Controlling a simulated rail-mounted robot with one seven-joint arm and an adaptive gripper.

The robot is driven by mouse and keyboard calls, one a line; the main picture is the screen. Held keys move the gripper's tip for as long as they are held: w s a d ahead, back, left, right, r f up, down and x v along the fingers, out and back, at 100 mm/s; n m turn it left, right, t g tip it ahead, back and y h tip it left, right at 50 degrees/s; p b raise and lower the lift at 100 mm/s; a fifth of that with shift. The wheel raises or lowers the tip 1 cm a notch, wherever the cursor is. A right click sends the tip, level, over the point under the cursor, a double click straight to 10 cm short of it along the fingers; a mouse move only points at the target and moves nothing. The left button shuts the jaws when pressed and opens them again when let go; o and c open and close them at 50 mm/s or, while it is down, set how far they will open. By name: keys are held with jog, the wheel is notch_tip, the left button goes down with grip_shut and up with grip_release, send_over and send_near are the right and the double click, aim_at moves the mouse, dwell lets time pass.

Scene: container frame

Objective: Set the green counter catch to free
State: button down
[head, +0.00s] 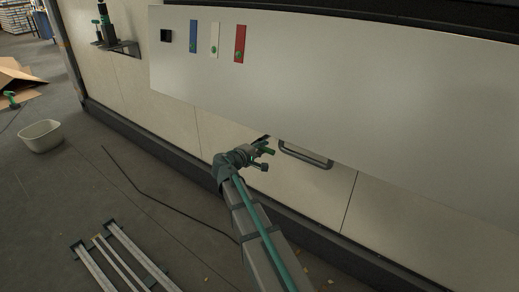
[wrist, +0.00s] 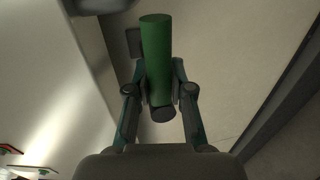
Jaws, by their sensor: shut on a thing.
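The green catch shows in the wrist view as a green cylinder (wrist: 157,45) with a dark round end at its near side. My gripper (wrist: 164,88) is shut on it, with one finger on each side. In the head view my gripper (head: 264,149) is at the lower edge of the large white panel, and a short green piece (head: 268,150) shows at its fingers. What the cylinder is fixed to is mostly hidden, and I cannot tell its setting.
The white panel (head: 330,90) carries blue (head: 193,32), white (head: 215,33) and red (head: 240,36) strips with green knobs. A grey bar handle (head: 305,154) is just right of my gripper. A white tub (head: 41,136) and metal rails (head: 118,258) lie on the floor.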

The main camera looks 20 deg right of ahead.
jog(key=shift+f, duration=0.1)
jog(key=c, duration=1)
grip_release()
jog(key=v, duration=1.2)
